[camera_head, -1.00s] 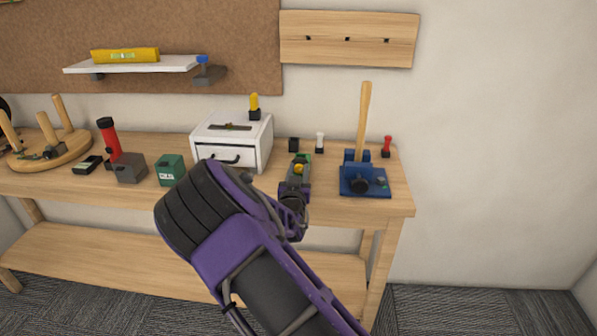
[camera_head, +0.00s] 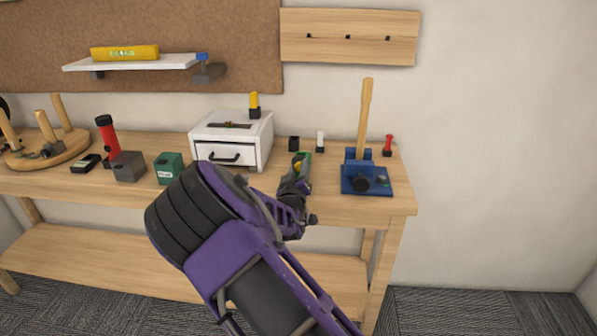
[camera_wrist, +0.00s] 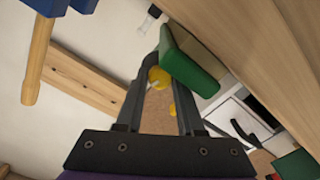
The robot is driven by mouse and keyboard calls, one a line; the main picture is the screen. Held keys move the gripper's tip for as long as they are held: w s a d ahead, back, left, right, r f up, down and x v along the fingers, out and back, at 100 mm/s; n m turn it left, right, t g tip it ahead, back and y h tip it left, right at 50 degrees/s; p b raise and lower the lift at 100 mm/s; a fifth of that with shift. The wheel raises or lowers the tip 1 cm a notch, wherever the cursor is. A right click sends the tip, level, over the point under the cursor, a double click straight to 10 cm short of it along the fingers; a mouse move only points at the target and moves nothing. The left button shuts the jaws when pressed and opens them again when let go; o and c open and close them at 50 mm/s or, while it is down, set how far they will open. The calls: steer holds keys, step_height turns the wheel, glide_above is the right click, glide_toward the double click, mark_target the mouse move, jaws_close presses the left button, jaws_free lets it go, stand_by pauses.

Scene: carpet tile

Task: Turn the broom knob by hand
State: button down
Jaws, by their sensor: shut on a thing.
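The broom's wooden handle (camera_head: 364,120) stands upright in a blue holder (camera_head: 350,174) at the right of the workbench. A round black knob (camera_head: 361,184) is on the front of the holder. In the wrist view the handle (camera_wrist: 38,62) and part of the blue holder (camera_wrist: 48,4) show at upper left; the knob is out of that view. My gripper (camera_head: 300,170) is left of the holder, apart from it. The contact is partly hidden.
A white drawer box (camera_head: 222,153) stands left of my gripper. A green box (camera_head: 168,168), a grey box (camera_head: 128,166) and a red torch (camera_head: 107,135) are further left. Small white (camera_head: 320,142) and red (camera_head: 388,145) pieces stand behind. The bench ends just right of the holder.

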steer(key=shift+n, duration=0.6)
steer(key=c, duration=0.6)
jaws_free()
steer(key=shift+o, duration=0.2)
steer(key=shift+f, duration=0.1)
